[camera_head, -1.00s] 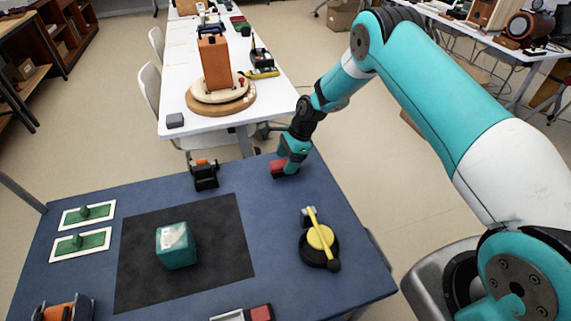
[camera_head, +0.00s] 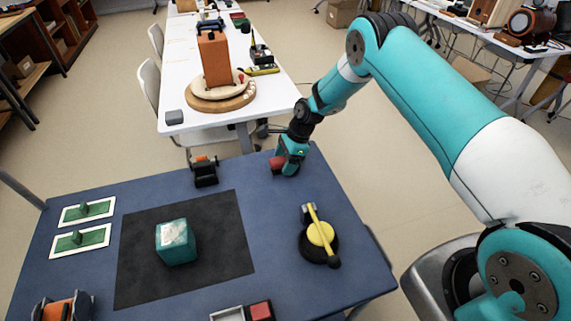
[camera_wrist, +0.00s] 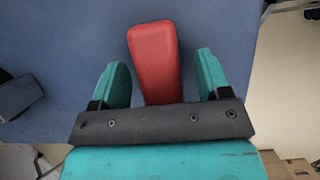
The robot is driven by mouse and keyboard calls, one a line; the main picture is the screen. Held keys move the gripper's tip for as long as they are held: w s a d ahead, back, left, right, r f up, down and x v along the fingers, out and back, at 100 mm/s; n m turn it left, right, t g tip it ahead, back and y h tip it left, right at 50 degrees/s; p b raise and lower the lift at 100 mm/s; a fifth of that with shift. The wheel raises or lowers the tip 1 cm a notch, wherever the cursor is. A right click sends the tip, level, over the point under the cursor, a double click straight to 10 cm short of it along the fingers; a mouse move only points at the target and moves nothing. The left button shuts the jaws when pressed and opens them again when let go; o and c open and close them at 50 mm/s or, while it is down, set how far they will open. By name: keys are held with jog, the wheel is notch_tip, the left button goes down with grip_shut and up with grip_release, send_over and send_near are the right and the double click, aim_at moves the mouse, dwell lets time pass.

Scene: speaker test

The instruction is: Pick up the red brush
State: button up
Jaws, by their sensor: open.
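The red brush (camera_wrist: 155,58) lies on the blue table between the two teal fingers of my gripper (camera_wrist: 162,78) in the wrist view. Its far end reaches past the fingertips, and its near end is hidden behind the gripper body. A gap shows on each side between brush and finger. In the head view the red brush (camera_head: 277,164) shows at the table's far right part, partly covered by my gripper (camera_head: 286,169). My gripper is open around the brush and low over the table.
The blue table (camera_head: 285,220) also holds a teal cube (camera_head: 175,242) on a black mat (camera_head: 215,270), a yellow-and-black device (camera_head: 320,238), a small black-and-orange object (camera_head: 205,172) and two green-and-white plates. A white table (camera_head: 180,75) stands beyond. The tabletop around the brush is clear.

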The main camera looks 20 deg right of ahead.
jog(key=c, duration=1)
jog(key=shift+r, duration=0.1)
jog(key=shift+r+p, duration=0.3)
jog(key=shift+r, duration=0.1)
notch_tip(320, 180, up, 20)
jog(key=shift+f+b, duration=0.25)
jog(key=shift+b, duration=0.85)
